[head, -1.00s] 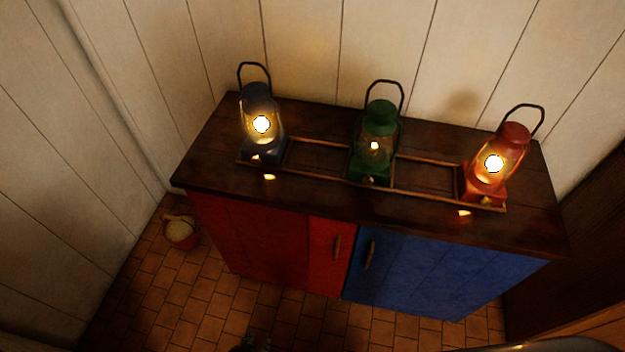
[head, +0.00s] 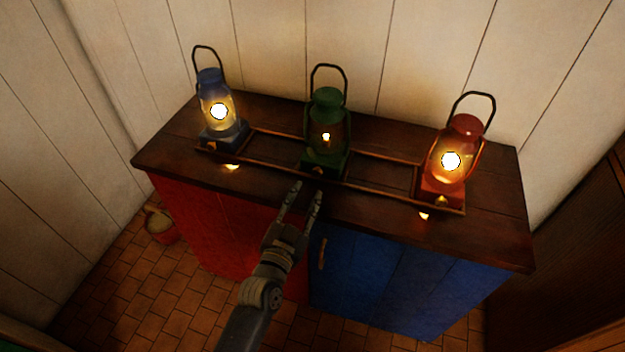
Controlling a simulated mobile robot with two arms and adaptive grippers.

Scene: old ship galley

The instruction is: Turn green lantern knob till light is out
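The green lantern (head: 326,118) stands upright in the middle of a wooden rail frame on the cabinet top. A small flame glows inside it, dimmer than the lights of the other two lanterns. Its knob (head: 319,170) shows only as a small bright spot low on the front of its base. My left gripper (head: 305,192) is just in front of the base, over the cabinet's front edge. Its two fingers are apart with nothing between them. I cannot tell whether a fingertip touches the lantern. My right gripper is not in view.
A lit blue lantern (head: 217,106) stands to the left and a lit red lantern (head: 453,160) to the right in the rail frame (head: 385,185). The cabinet (head: 480,235) has red and blue fronts. A bucket (head: 161,226) stands on the tiled floor at left.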

